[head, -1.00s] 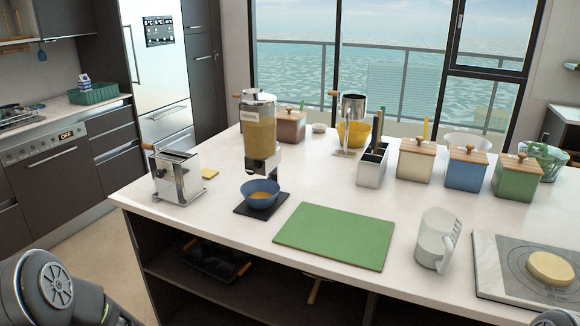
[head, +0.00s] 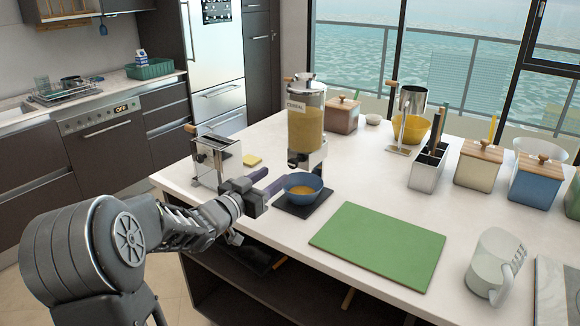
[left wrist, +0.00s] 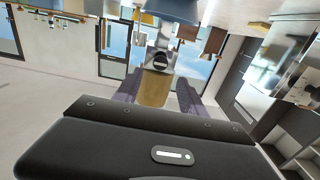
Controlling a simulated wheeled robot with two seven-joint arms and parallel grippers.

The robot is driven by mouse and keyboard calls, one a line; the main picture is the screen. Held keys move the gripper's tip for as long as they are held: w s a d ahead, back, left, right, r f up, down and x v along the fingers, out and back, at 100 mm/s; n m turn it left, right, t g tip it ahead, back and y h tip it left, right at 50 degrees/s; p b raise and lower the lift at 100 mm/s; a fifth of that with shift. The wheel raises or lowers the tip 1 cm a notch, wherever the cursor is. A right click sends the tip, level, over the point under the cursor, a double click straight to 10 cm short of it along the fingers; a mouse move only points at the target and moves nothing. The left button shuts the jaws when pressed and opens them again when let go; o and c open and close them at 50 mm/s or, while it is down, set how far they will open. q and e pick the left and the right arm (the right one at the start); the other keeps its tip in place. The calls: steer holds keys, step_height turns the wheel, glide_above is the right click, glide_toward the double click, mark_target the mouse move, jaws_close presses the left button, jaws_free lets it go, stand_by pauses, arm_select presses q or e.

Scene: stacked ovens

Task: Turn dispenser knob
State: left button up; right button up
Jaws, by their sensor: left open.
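The cereal dispenser (head: 306,125) stands on the island counter, a clear canister of tan cereal above a chrome lower part (head: 307,163). I cannot make out its knob clearly in the head view. My left gripper (head: 268,182) is open and empty, in front of the dispenser and just left of the blue bowl (head: 303,190). In the left wrist view, which looks upside down, the tan canister (left wrist: 154,90) shows between the open fingers (left wrist: 158,90). A dark round part (left wrist: 160,61) shows on the chrome beside it. My right gripper is out of view.
The bowl holds cereal on a dark mat (head: 304,211). A toaster (head: 215,160) stands left of the dispenser. A green board (head: 377,245) and white pitcher (head: 494,268) are to the right. Jars and a utensil holder (head: 428,168) stand further back.

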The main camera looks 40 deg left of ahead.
mark_target(291, 164)
arm_select(q)
steer(key=w+p, duration=0.1)
steer(key=w, duration=0.6)
steer(key=shift+w+a, duration=0.1)
steer(key=shift+w, duration=0.15)
steer(key=shift+c, duration=0.2)
jaws_close()
